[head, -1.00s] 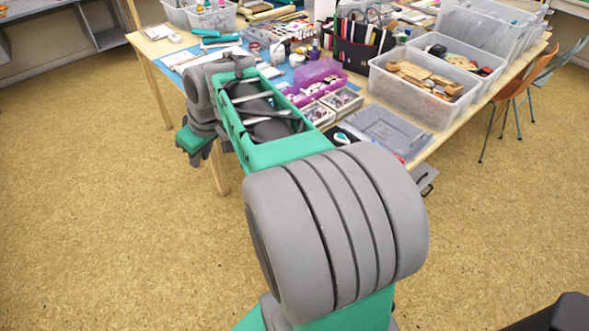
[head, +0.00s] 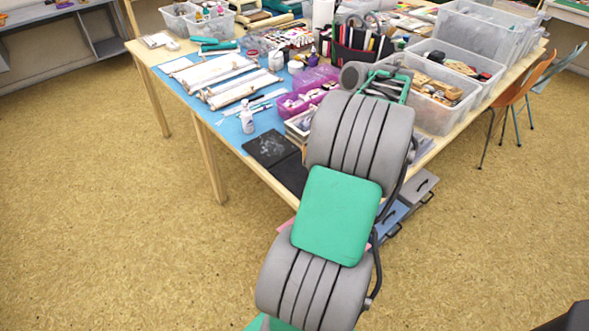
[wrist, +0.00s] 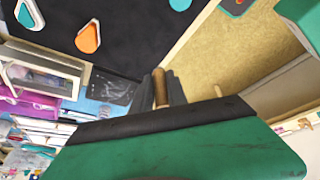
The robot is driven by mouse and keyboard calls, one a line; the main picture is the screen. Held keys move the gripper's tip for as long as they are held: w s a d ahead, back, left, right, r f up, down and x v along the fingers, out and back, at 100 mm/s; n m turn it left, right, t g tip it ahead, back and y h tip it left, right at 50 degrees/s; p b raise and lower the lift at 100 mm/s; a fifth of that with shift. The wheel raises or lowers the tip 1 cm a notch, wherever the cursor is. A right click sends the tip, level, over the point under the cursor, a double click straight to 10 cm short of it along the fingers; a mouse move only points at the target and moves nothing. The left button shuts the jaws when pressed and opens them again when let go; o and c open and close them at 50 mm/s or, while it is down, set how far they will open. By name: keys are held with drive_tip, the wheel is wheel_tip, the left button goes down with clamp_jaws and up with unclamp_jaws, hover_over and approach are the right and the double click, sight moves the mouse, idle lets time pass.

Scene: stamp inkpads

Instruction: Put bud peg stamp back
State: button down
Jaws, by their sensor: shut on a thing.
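In the wrist view my gripper (wrist: 161,82) is shut on a tan wooden peg (wrist: 160,92), which I take to be the bud peg stamp. Its stamping end and any bud shape cannot be made out. Beyond the fingers is a black surface (wrist: 135,35) with an orange drop-shaped pad (wrist: 88,37), a teal one (wrist: 28,14) and a blue one (wrist: 180,4). The peg appears apart from these pads. In the head view my arm hides my gripper, the peg and the pads.
The table holds rolled white pieces (head: 215,75), a white bottle (head: 247,117), a dark speckled sheet (head: 268,148), a purple box (head: 300,101) and clear bins (head: 435,118). The near floor (head: 120,240) is clear.

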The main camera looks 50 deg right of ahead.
drive_tip(key=w+f, duration=0.5)
drive_tip(key=shift+w+d+f+b, duration=0.2)
drive_tip(key=shift+f+b, duration=0.1)
drive_tip(key=shift+b, duration=0.05)
drive_tip(key=shift+w+f, duration=0.2)
drive_tip(key=shift+f, duration=0.8)
drive_tip(key=shift+w+f, duration=0.15)
drive_tip(key=shift+f, duration=0.8)
drive_tip(key=shift+f+b, duration=0.2)
drive_tip(key=shift+b, duration=0.15)
drive_tip(key=c, duration=1.3)
unclamp_jaws()
